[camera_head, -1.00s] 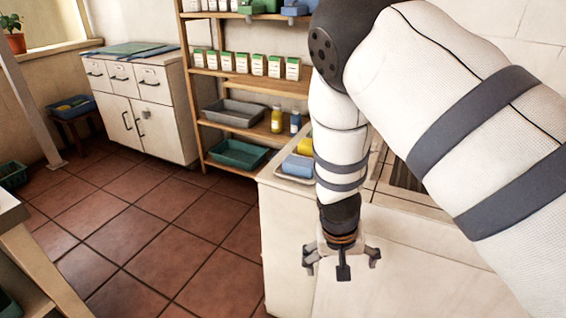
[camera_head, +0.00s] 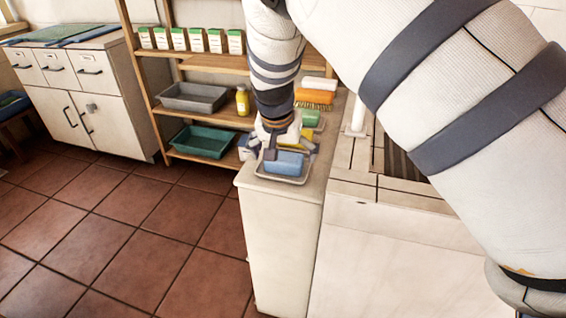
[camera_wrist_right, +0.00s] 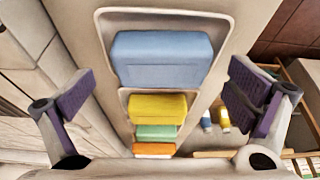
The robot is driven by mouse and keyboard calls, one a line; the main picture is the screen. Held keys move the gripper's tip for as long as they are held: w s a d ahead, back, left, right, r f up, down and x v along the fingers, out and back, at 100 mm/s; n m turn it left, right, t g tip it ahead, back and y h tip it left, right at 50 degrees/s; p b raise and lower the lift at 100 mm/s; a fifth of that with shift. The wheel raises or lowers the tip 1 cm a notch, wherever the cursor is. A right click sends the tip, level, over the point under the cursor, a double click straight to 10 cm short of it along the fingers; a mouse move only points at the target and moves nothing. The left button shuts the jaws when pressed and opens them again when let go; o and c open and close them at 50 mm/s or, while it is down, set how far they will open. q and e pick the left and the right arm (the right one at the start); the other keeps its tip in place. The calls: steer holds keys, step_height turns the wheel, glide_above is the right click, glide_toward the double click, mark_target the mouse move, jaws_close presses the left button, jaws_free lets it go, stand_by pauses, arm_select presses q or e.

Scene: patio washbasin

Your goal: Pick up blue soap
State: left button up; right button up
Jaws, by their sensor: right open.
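The blue soap (camera_head: 284,164) is a rounded block in a pale dish (camera_head: 299,181) at the near end of the narrow counter (camera_head: 285,215). It also shows in the right wrist view (camera_wrist_right: 162,60), upper middle, lying lengthwise across the dish. My right gripper (camera_head: 288,150) is just above the soap in the head view and partly hides it. In the right wrist view my right gripper (camera_wrist_right: 162,84) is open, with one purple-padded finger on each side and nothing between them held. I cannot tell the exact height gap. My left gripper is not in view.
Behind the blue soap are a yellow soap (camera_wrist_right: 157,107), a green one (camera_wrist_right: 157,132) and an orange item (camera_wrist_right: 154,149), in a row. A wooden shelf (camera_head: 215,61) with trays and a yellow bottle (camera_head: 242,101) stands behind. A basin unit (camera_head: 400,195) adjoins right.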

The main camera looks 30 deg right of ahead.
steer(key=shift+x, duration=1.15)
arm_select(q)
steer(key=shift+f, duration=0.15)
arm_select(e)
steer(key=shift+r, duration=0.1)
steer(key=c, duration=1.4)
step_height(320, 180, up, 3)
steer(key=shift+w+f, duration=0.1)
steer(key=shift+w, duration=0.05)
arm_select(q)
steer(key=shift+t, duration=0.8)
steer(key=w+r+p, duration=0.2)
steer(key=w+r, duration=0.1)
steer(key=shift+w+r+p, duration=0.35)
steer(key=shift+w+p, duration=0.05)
arm_select(e)
steer(key=s+r, duration=0.3)
steer(key=s, duration=0.1)
steer(key=s+d+r, duration=0.1)
steer(key=s+r, duration=0.2)
steer(key=s, duration=0.2)
steer(key=s+d+r, duration=0.1)
steer(key=s+r, duration=0.3)
steer(key=s, duration=0.1)
steer(key=shift+d+r, duration=0.1)
steer(key=shift+d, duration=0.1)
